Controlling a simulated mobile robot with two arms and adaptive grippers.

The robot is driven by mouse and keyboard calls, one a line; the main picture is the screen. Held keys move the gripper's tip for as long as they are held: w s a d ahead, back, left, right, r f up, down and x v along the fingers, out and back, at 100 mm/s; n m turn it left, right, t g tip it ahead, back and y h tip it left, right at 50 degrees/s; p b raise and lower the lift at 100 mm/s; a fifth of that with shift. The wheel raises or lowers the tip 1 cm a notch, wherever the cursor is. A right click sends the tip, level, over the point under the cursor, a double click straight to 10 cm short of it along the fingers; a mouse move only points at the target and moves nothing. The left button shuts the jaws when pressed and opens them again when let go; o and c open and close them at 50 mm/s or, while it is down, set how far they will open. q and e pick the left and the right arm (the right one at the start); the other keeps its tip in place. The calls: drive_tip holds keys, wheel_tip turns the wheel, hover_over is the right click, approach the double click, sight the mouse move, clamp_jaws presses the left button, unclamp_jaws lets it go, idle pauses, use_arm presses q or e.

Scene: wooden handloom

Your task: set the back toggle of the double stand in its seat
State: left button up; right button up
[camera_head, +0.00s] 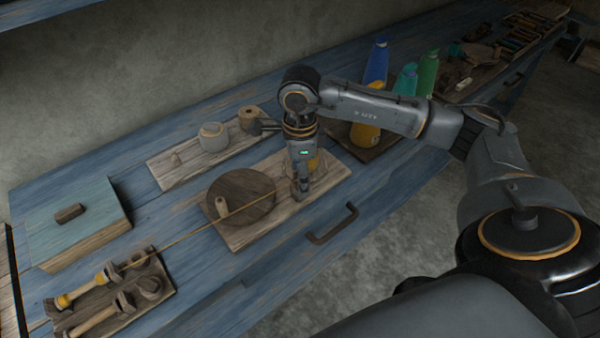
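What appears to be the double stand (158,284) is a dark wooden board at the lower left, with two rod-like wooden pieces lying on it. The back piece (88,286) has yellow wrapping; the front piece (92,322) is plain. Their exact seating is too small to tell. A thin tan thread (215,222) runs from near the back piece, past a peg on a round dark disc (243,190), towards my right gripper (301,190). That gripper points down over the disc's pale board (240,238); its fingers are too small to read. My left gripper is out of view.
A teal box (75,220) stands left. A dark handle (333,224) juts from the blue bench front.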

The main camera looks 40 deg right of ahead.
drive_tip(key=shift+r, duration=0.2)
wheel_tip(320, 180, up, 12)
drive_tip(key=shift+f, duration=0.2)
idle(0.3)
idle(0.4)
